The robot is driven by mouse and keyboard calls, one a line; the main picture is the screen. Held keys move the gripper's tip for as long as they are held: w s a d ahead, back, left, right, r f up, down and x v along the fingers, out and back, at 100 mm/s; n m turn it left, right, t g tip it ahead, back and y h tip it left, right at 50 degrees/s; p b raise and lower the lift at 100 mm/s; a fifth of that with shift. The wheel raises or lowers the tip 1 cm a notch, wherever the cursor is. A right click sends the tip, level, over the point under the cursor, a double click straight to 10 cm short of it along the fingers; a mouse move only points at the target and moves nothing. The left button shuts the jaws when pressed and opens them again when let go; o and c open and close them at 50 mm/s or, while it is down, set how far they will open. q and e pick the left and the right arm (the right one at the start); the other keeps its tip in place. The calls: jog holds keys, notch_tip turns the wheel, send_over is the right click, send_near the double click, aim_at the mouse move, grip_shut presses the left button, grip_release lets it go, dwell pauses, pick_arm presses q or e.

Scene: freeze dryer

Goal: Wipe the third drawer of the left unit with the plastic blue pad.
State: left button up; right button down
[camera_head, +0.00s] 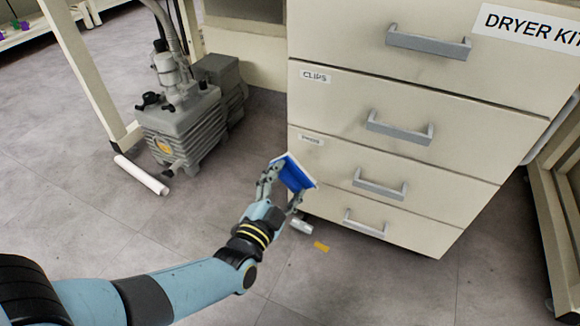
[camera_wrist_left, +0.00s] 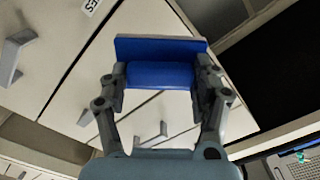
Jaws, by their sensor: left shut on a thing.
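My left gripper (camera_head: 281,188) is shut on a blue pad (camera_head: 296,174) with a white face edge. The left wrist view shows the blue pad (camera_wrist_left: 160,74) between both fingers of the left gripper (camera_wrist_left: 160,84). In the head view the pad is in front of the left side of the drawer unit, by the third drawer (camera_head: 340,166). I cannot tell whether the pad touches the drawer front. The third drawer is closed, has a grey handle (camera_head: 380,185) and a small label at its upper left. My right gripper is not in view.
The drawer labelled CLIPS (camera_head: 350,102) is above, and the bottom drawer (camera_head: 400,230) is below; all look closed. A grey pump (camera_head: 185,130) and a white roll (camera_head: 141,175) are on the floor at left. A yellow floor mark (camera_head: 321,246) lies near the unit.

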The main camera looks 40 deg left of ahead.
pick_arm(q)
jog(key=shift+s, duration=0.1)
jog(key=shift+v, duration=1.4)
